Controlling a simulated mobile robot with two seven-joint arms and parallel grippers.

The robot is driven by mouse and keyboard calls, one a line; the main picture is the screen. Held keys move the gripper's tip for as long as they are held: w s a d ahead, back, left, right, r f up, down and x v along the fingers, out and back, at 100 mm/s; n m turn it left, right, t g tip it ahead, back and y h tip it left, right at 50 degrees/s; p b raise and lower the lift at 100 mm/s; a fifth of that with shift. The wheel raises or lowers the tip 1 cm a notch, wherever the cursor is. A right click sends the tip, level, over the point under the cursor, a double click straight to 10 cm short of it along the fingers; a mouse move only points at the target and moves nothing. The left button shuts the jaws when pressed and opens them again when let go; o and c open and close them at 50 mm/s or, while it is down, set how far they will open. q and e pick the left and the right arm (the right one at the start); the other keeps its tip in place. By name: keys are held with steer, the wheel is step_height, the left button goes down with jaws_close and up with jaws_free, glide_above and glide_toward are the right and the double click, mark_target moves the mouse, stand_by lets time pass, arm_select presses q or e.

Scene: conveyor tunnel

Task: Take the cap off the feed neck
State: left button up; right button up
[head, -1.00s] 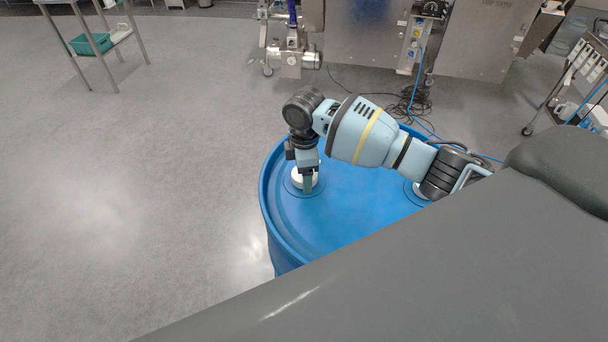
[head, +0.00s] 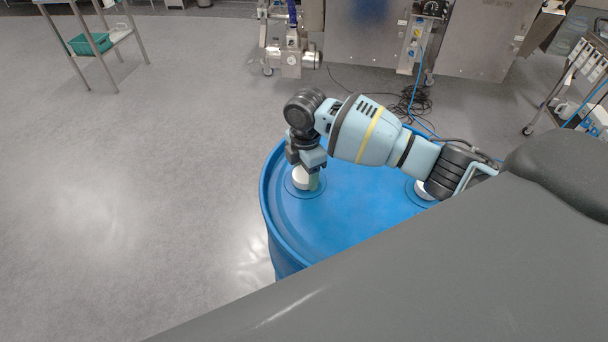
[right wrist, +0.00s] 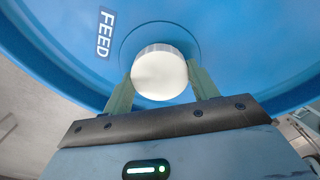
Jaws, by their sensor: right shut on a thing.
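A blue drum (head: 340,225) stands below my right arm. A white round cap (head: 304,179) sits at the left of its lid, in a ring-shaped recess. In the right wrist view the cap (right wrist: 160,74) lies between the fingers of my right gripper (right wrist: 160,90), beside the white word FEED (right wrist: 105,34) on the blue lid. My right gripper (head: 308,178) is shut on the cap from above. The neck under the cap is hidden, so I cannot tell whether the cap is still seated on it. My left gripper is not in view.
A second white cap (head: 424,190) sits at the lid's right, partly behind my arm. Steel machines (head: 370,40) and loose cables (head: 410,103) are behind the drum. A steel stand with a green tray (head: 90,44) is at the far left. The floor on the left is clear.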

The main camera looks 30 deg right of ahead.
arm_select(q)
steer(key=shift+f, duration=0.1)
arm_select(e)
steer(key=shift+n, duration=0.4)
steer(key=n, duration=0.3)
steer(key=shift+f+n+b, duration=0.1)
steer(key=shift+n+b, duration=0.2)
steer(key=shift+n, duration=0.1)
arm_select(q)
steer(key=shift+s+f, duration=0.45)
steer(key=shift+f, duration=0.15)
arm_select(e)
steer(key=shift+n, duration=0.7)
steer(key=n, duration=0.3)
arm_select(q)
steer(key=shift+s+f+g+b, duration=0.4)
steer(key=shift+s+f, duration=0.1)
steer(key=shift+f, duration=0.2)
arm_select(e)
steer(key=shift+n, duration=1.1)
